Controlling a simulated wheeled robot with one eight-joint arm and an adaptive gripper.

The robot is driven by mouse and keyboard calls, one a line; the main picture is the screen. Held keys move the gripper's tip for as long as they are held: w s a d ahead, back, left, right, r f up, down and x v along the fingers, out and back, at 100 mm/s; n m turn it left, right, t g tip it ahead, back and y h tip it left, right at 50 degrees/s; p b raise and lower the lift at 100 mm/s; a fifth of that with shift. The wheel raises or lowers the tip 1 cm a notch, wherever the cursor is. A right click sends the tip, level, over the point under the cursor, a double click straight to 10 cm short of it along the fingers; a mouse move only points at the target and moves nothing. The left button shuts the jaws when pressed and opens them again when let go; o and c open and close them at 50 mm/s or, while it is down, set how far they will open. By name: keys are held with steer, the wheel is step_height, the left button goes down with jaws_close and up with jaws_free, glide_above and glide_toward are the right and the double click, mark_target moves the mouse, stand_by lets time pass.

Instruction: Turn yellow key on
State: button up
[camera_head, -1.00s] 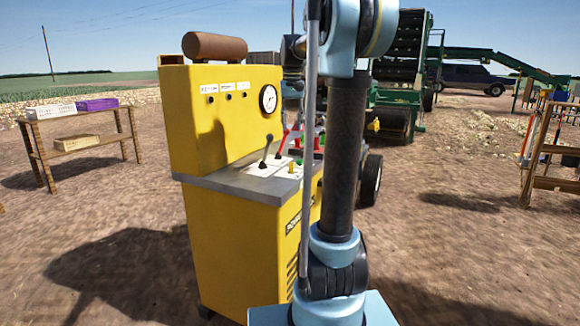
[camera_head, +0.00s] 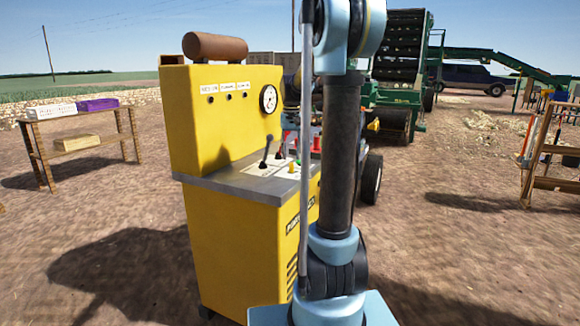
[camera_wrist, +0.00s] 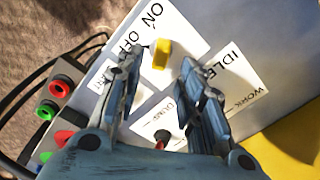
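The yellow key (camera_wrist: 161,54) stands on a white label with ON and OFF on the grey panel in the wrist view. It also shows as a small yellow knob on the console top in the head view (camera_head: 292,168). My gripper (camera_wrist: 163,64) is open, with one finger on each side of the key. Gaps show between the key and both fingers, and I cannot tell its exact height above the key. In the head view my own arm hides most of the gripper.
The yellow console (camera_head: 240,240) carries a black lever (camera_head: 265,152) and a gauge (camera_head: 268,98). A dark lever with a red tip (camera_wrist: 161,138) lies below the key in the wrist view. Red and green buttons (camera_wrist: 58,88) sit at left. A wooden shelf (camera_head: 82,143) stands far left.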

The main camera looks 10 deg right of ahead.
mark_target(291, 163)
steer(key=shift+f, duration=2.55)
